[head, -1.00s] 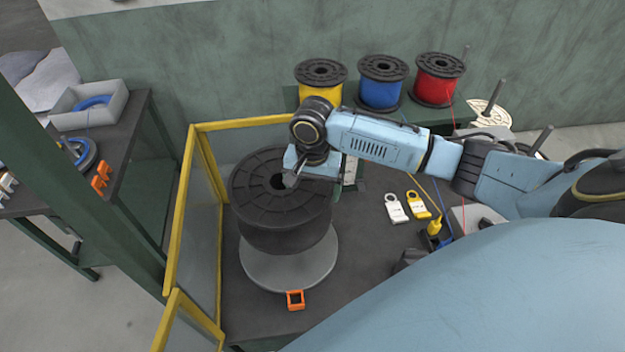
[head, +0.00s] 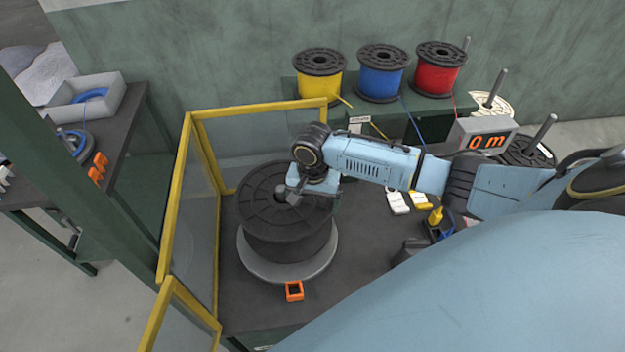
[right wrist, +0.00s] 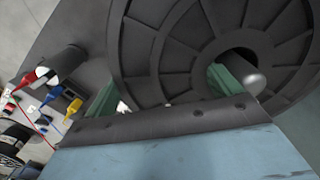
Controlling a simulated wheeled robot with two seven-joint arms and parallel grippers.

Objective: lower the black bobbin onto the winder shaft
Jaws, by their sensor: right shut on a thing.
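The black bobbin (head: 262,222) hangs upright over the round grey winder plate (head: 328,258), low down near it. Whether its lower flange touches the plate I cannot tell. My right gripper (head: 290,197) is shut on the bobbin's top flange, by the centre hole. In the right wrist view the flange (right wrist: 200,45) fills the upper right. The rounded grey end of the winder shaft (right wrist: 252,83) shows inside the bobbin's hole. The rest of the shaft is hidden by the bobbin. My left gripper is not in view.
Yellow-framed clear guards (head: 187,200) stand close on the left and behind. An orange square piece (head: 294,291) lies in front of the plate. Yellow (head: 320,88), blue (head: 381,84) and red (head: 438,79) spools stand behind. A display (head: 487,140) reads 0 m.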

